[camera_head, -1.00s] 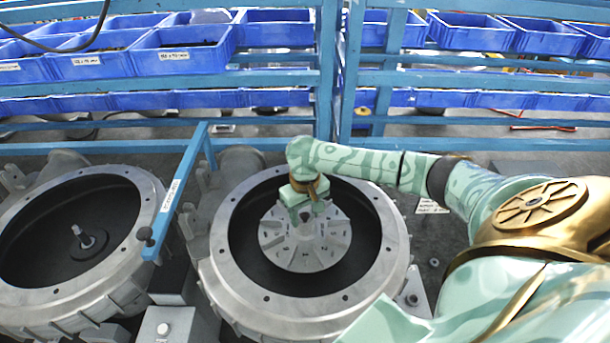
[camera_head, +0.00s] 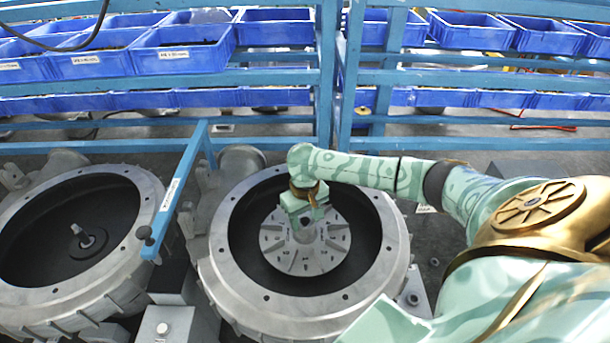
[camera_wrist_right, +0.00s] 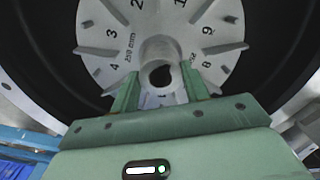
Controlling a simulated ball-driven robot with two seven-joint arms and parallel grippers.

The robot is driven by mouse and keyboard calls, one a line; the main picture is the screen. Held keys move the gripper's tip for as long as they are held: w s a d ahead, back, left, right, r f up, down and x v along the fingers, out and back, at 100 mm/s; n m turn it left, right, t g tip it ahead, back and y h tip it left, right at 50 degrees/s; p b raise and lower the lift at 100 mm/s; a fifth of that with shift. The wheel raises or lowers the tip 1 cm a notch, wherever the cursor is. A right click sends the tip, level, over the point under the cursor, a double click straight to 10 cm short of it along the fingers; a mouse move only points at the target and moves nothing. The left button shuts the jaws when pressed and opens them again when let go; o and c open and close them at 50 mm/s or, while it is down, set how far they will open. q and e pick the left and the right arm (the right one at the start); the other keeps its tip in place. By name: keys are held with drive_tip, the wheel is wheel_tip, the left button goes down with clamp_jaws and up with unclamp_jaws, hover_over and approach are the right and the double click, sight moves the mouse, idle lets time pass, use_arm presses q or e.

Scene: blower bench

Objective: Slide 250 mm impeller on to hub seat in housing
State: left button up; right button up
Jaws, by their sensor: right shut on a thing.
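The impeller (camera_head: 290,260) is a grey disc with short vanes, numbers and a central boss. It lies inside the open round housing (camera_head: 222,245), roughly level and near its middle. In the right wrist view the impeller (camera_wrist_right: 104,32) shows the marking "250 mm". My right gripper (camera_head: 307,224) is shut on its boss, with one finger on each side in the right wrist view (camera_wrist_right: 162,88). The hub seat is hidden beneath the impeller, so I cannot tell how far the impeller is on it. My left gripper is not in view.
A second housing (camera_head: 140,225) on the left has a bare shaft stub (camera_head: 80,233) inside. A blue bar (camera_head: 182,185) with a label stands between the housings. Blue bins (camera_head: 185,60) sit on a rack behind. A grey box with a button (camera_head: 163,327) is in front.

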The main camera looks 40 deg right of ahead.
drive_tip(key=shift+f+b, duration=0.35)
drive_tip(key=shift+f, duration=1.25)
drive_tip(key=shift+f, duration=0.4)
idle(0.8)
drive_tip(key=o, duration=1.2)
drive_tip(key=shift+c, duration=0.2)
wheel_tip(320, 180, up, 16)
drive_tip(key=p, duration=0.2)
drive_tip(key=shift+r, duration=0.15)
